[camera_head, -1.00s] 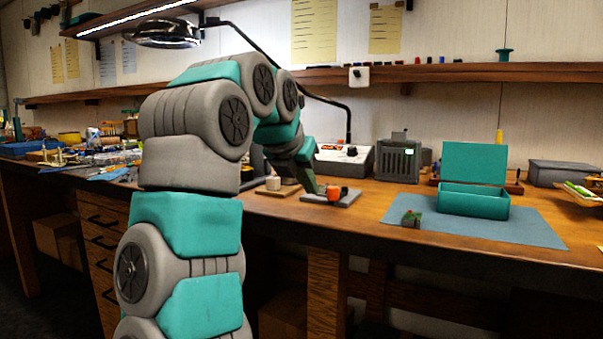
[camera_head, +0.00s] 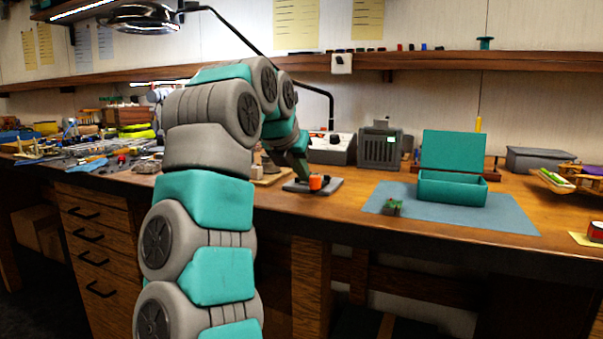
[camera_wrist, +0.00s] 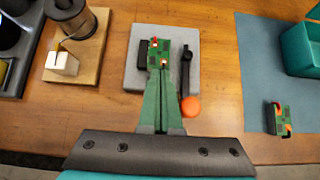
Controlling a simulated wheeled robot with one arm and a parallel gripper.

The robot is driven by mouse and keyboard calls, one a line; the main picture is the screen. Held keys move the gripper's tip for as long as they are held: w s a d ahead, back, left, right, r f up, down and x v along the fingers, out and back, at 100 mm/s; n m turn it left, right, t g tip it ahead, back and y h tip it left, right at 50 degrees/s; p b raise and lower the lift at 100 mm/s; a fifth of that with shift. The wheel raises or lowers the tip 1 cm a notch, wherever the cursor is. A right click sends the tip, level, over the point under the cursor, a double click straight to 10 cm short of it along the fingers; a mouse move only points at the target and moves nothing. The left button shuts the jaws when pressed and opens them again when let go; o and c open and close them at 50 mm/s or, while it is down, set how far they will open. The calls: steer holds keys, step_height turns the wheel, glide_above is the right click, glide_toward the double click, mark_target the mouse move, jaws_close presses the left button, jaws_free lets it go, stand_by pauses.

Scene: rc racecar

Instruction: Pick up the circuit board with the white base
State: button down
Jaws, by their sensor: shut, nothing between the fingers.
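A green circuit board (camera_wrist: 160,50) with small red and white parts lies on a grey pad in the wrist view. A white base on it cannot be made out. A second green circuit board (camera_wrist: 278,118) with red-orange parts sits on the blue mat; it also shows in the head view (camera_head: 392,208). My gripper (camera_wrist: 161,75) has slim green fingers, shut and empty, with their tips at the near edge of the first board as seen from above. Whether they touch it cannot be told. In the head view the arm hides most of this board.
A wooden board (camera_wrist: 85,72) with a metal cylinder stands left. An open teal box (camera_head: 452,188) stands on the blue mat (camera_head: 500,213). Bare tabletop lies between pad and mat.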

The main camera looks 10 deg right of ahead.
steer(key=shift+w+d, duration=0.8)
steer(key=shift+w, duration=0.05)
steer(key=shift+w+d, duration=0.2)
steer(key=shift+w, duration=0.25)
